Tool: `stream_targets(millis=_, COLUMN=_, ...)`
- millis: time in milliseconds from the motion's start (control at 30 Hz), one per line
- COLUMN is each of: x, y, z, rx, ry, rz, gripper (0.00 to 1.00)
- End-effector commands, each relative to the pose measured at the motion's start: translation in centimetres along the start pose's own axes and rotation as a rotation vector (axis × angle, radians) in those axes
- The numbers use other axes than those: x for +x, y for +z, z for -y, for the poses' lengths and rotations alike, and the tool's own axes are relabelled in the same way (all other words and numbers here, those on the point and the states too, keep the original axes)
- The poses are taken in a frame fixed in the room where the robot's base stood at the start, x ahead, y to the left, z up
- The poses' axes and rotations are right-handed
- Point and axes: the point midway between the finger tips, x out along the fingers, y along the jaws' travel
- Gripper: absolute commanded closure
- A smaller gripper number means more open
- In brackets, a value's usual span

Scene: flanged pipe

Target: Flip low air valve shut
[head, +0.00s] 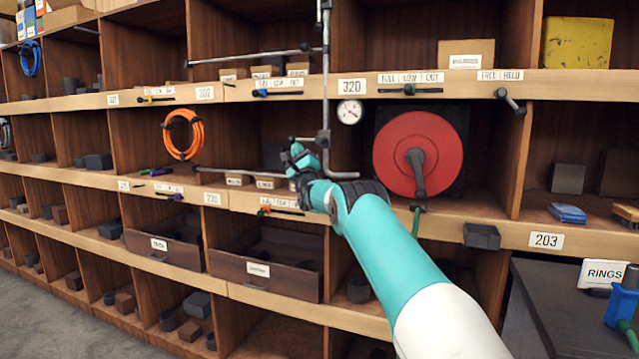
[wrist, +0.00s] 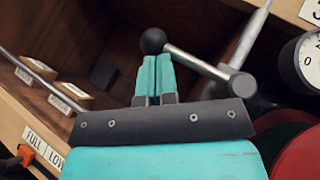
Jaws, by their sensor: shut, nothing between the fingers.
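A grey valve lever with a black ball knob (wrist: 153,41) sticks out from a hub (wrist: 243,85) on the pipe; no label naming it as the low air valve is readable. In the head view the lever (head: 306,139) lies roughly level, pointing left from the vertical pipe (head: 326,80). My gripper (head: 296,152) is shut and empty just below the knob. In the wrist view its teal fingertips (wrist: 155,60) are together and overlap the knob's lower edge; I cannot tell whether they touch it.
A round gauge (head: 349,111) and a large red disc (head: 418,153) sit right of the pipe. A bent pipe end (head: 343,175) lies just right of my gripper. Shelf edges with labels and small levers run above and below. An orange hose coil (head: 183,134) hangs left.

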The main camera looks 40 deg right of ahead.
Motion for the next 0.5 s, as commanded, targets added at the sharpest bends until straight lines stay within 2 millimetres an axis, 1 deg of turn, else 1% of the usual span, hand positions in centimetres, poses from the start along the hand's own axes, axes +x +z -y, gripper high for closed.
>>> stream_targets(millis=167, x=-2.4, y=-0.4, z=-0.1, rx=-0.002, ry=0.003, rz=-0.007, gripper=1.0)
stream_targets(millis=267, x=-4.2, y=-0.5, z=-0.2, rx=-0.001, ry=0.005, rz=-0.007, gripper=1.0)
stream_targets(millis=367, x=-6.3, y=-0.6, z=-0.3, rx=-0.002, ry=0.005, rz=-0.009, gripper=1.0)
stream_targets(millis=400, x=-7.4, y=-0.7, z=-0.4, rx=-0.001, ry=0.005, rz=-0.007, gripper=1.0)
stream_targets(millis=500, x=-9.8, y=-0.8, z=-0.5, rx=-0.001, ry=0.003, rz=-0.008, gripper=1.0)
